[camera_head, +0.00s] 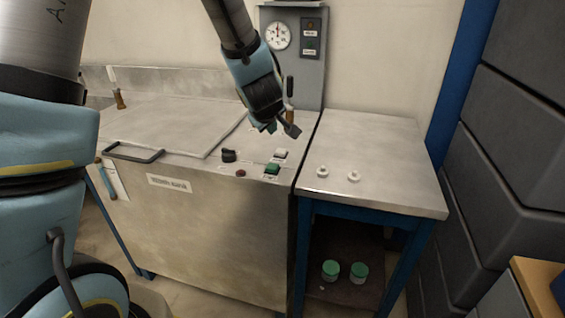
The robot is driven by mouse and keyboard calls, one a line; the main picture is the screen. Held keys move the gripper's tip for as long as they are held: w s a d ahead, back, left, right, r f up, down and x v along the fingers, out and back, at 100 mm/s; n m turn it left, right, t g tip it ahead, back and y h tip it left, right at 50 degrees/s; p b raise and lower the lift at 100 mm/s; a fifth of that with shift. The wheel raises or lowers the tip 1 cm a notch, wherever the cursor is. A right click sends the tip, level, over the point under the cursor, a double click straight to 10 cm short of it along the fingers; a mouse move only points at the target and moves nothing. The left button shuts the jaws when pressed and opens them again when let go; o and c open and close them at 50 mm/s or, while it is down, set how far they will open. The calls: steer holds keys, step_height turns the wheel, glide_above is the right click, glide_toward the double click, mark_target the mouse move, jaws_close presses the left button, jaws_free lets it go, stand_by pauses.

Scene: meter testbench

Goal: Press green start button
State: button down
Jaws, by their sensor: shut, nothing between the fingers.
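The green start button (272,169) sits on the sloped front panel of the metal testbench (215,215), near its right corner. A white button (281,154) is just behind it. A black knob (229,155) and a small dark red-brown button (241,173) are to its left. My gripper (291,130) is shut and empty. It hangs in the air above and behind the buttons, apart from the green one. The green button is in plain view.
A grey gauge panel (311,70) with a dial stands behind my gripper. A steel side table (375,140) to the right holds two small white parts. Two green-lidded jars (331,269) stand on its lower shelf. A black handle (133,153) is on the bench's left.

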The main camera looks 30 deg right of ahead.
mark_target(273, 168)
stand_by(0.4)
step_height(273, 168, down, 9)
steer(key=b, duration=0.8)
steer(key=shift+r, duration=0.1)
stand_by(1.6)
steer(key=shift+f+b, duration=0.4)
steer(key=shift+f+b, duration=0.35)
steer(key=shift+f, duration=0.1)
stand_by(0.5)
steer(key=shift+r, duration=0.15)
steer(key=shift+r+p, duration=0.7)
steer(key=shift+p, duration=0.1)
steer(key=shift+r, duration=0.1)
